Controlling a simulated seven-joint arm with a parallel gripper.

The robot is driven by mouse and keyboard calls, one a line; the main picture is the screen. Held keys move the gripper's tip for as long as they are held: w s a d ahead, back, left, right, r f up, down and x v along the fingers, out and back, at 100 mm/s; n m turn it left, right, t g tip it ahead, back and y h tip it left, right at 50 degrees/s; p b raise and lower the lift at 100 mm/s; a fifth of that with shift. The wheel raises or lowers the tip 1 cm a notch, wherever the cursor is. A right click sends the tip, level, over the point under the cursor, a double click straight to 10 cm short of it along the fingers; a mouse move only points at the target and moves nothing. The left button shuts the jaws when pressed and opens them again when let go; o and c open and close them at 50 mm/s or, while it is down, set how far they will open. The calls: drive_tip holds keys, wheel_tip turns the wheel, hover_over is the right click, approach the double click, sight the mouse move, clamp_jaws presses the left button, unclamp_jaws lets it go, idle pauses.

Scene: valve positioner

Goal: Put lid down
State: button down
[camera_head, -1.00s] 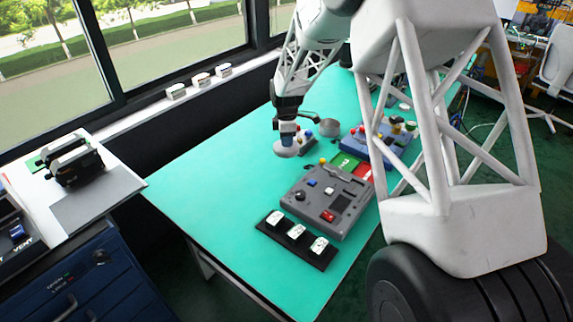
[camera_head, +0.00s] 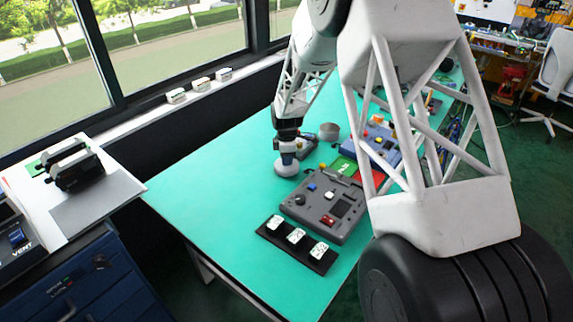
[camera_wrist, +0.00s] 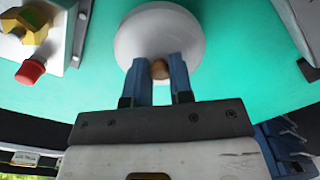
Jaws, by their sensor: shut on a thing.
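The lid is a round light-grey disc with a small brown knob. In the wrist view the lid (camera_wrist: 188,35) lies just past my fingertips, and the knob (camera_wrist: 160,69) sits between the two blue fingers. My gripper (camera_wrist: 158,66) is shut on the knob. In the head view my gripper (camera_head: 287,157) points down over the green table, with the lid (camera_head: 286,168) below it, at or very near the table surface. I cannot tell whether the lid touches the table.
A grey cylinder (camera_head: 329,131) and a blue box (camera_head: 377,147) are behind.

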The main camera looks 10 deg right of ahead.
drive_tip(key=shift+f, duration=1.45)
drive_tip(key=shift+f, duration=0.15)
drive_tip(key=c, duration=1)
unclamp_jaws()
drive_tip(key=shift+r, duration=0.2)
wheel_tip(320, 180, up, 12)
drive_tip(key=shift+w+f, duration=0.1)
drive_tip(key=shift+f, duration=0.05)
